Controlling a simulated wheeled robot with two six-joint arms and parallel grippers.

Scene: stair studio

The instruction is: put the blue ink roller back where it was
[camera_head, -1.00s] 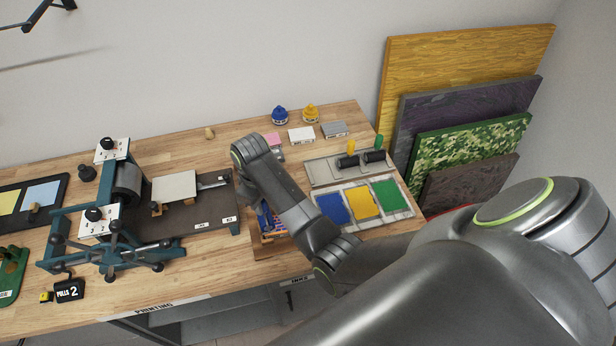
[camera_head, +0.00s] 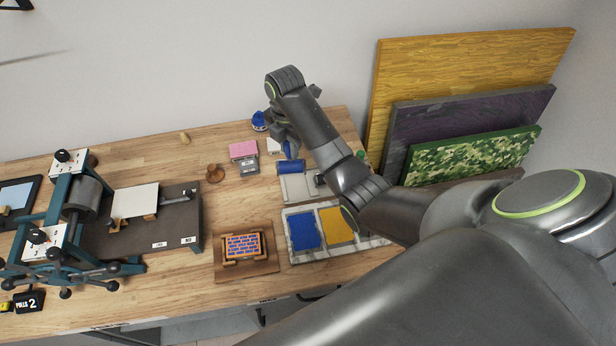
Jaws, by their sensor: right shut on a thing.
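The blue ink roller shows as a blue cylinder (camera_head: 291,167) with a blue handle rising from it. My right gripper (camera_head: 287,146) is shut on the handle, partly hidden by its own wrist. The roller is at the left part of the grey roller tray (camera_head: 296,189); I cannot tell whether it touches the tray. A dark roller (camera_head: 320,179) lies on the tray to the right, mostly behind my arm. My left gripper is not in view.
The ink slab with blue (camera_head: 305,231) and yellow (camera_head: 336,225) patches lies in front of the tray. A brick-patterned block (camera_head: 243,246) with blue ink sits left of it. A pink pad (camera_head: 243,150) and the press (camera_head: 70,215) stand farther left. Boards lean at right.

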